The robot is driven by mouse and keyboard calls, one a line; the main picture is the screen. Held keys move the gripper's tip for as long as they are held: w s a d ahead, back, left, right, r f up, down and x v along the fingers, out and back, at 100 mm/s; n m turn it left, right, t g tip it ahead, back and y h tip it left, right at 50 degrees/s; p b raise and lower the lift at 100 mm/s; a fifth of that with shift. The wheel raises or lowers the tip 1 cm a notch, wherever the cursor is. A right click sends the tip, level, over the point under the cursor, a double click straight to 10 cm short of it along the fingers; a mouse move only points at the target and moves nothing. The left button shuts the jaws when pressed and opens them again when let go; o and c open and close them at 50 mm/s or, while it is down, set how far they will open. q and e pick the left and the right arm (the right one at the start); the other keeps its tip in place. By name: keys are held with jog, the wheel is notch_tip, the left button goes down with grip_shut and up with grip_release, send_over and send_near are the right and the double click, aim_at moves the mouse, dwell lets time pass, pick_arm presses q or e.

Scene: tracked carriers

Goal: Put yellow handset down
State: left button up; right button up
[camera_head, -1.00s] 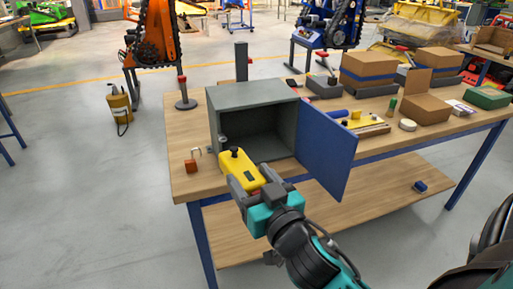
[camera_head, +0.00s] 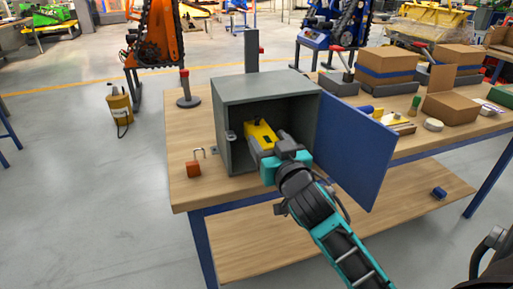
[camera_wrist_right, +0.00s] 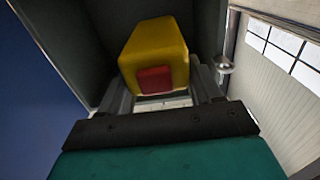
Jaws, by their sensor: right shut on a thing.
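The yellow handset (camera_head: 261,135) is in my right gripper (camera_head: 265,145), just inside the open front of the grey metal box (camera_head: 262,88). In the right wrist view the handset (camera_wrist_right: 154,50) shows a red patch on its near end, with a finger of my right gripper (camera_wrist_right: 160,95) on each side. The gripper is shut on it. The box's blue door (camera_head: 355,150) stands swung open to the right. I cannot tell whether the handset touches the box floor. My left gripper is not in view.
An orange padlock (camera_head: 194,169) sits on the wooden table (camera_head: 188,130) left of the box. Cardboard boxes (camera_head: 388,65), a tape roll (camera_head: 433,125) and tools stand to the right beyond the door. A post with a round base (camera_head: 187,95) stands behind left.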

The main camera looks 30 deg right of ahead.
aim_at(257, 124)
jog(key=x, duration=0.8)
jog(key=shift+w+d+b, duration=0.1)
jog(key=shift+b, duration=0.3)
jog(key=shift+w+f+b, duration=0.25)
jog(key=shift+f+b, duration=0.15)
jog(key=shift+f, duration=0.55)
notch_tip(257, 124, down, 4)
jog(key=shift+f+b, duration=0.2)
jog(key=shift+b, duration=0.75)
jog(key=shift+w+f, duration=0.2)
jog(key=shift+f, duration=0.1)
jog(key=shift+f+b, duration=0.2)
jog(key=shift+b, duration=0.1)
jog(key=o, duration=1.2)
jog(key=shift+d, duration=0.1)
